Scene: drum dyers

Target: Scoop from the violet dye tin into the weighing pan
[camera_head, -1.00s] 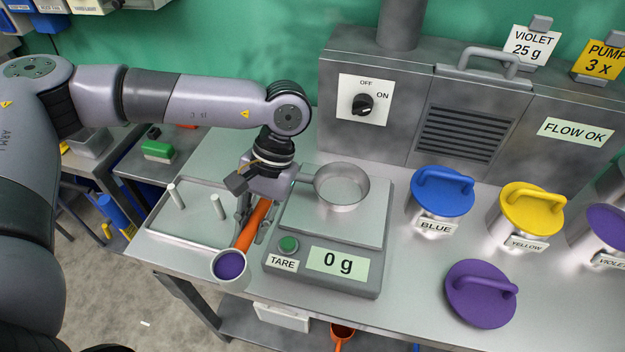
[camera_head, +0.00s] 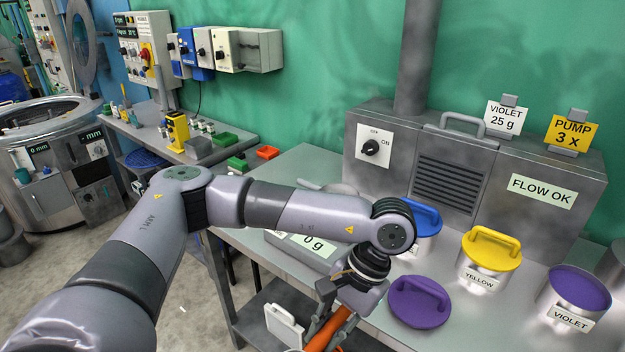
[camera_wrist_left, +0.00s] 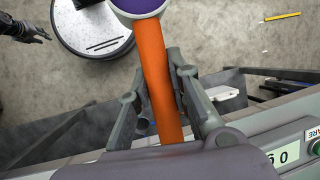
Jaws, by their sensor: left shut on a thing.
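My left gripper (camera_head: 334,322) is shut on the orange handle of a scoop (camera_head: 322,338), low in front of the bench edge. In the left wrist view the orange handle (camera_wrist_left: 158,85) runs between the fingers, and the scoop's cup (camera_wrist_left: 140,6) shows violet inside, cut off by the frame's top. The violet dye tin (camera_head: 572,305) stands open at the right, violet inside. Its violet lid (camera_head: 420,303) lies on the bench. The weighing pan (camera_head: 341,188) is mostly hidden behind my left arm; the scale below reads 0 g. A dark gripper, seemingly my right (camera_wrist_left: 36,34), shows at the left wrist view's corner.
The yellow tin (camera_head: 483,278) and the blue tin (camera_head: 426,222) stand closed, left of the violet tin. The grey hood box (camera_head: 470,165) stands behind them. Cards read VIOLET 25 g (camera_head: 505,117) and PUMP 3 x (camera_head: 570,134). Bare bench lies between lid and violet tin.

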